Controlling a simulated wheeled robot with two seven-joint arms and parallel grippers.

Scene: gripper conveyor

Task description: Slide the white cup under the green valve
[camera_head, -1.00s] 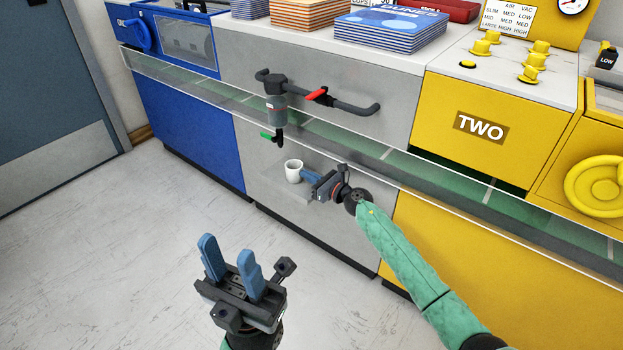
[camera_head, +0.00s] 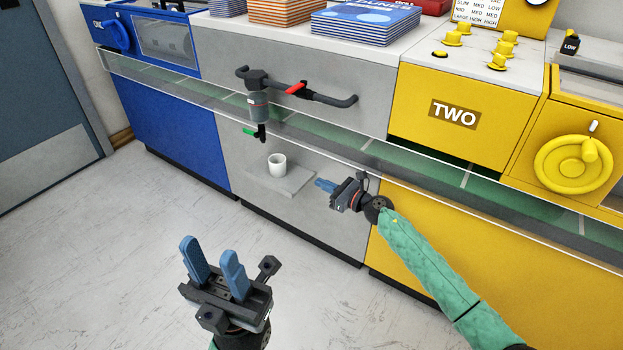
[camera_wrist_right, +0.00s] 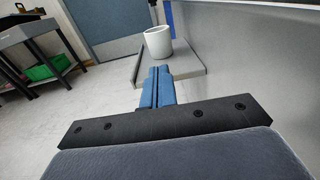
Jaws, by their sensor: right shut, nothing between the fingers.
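The white cup (camera_head: 277,165) stands upright on a small grey shelf (camera_head: 293,184) that juts from the grey panel. The green valve (camera_head: 254,132) is a green handle on the pipe's outlet, a little above and left of the cup in the head view. My right gripper (camera_head: 321,184) is shut and empty, to the right of the cup and apart from it. In the right wrist view the cup (camera_wrist_right: 158,42) is just beyond the closed blue fingers (camera_wrist_right: 158,75). My left gripper (camera_head: 213,262) is open and empty, low in front of the machines.
A red handle (camera_head: 295,88) sits on the pipe above. A glass-edged conveyor (camera_head: 330,146) runs across the machines above the shelf. A yellow machine (camera_head: 450,230) is at right, a blue one (camera_head: 172,130) at left. Floor in front is clear.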

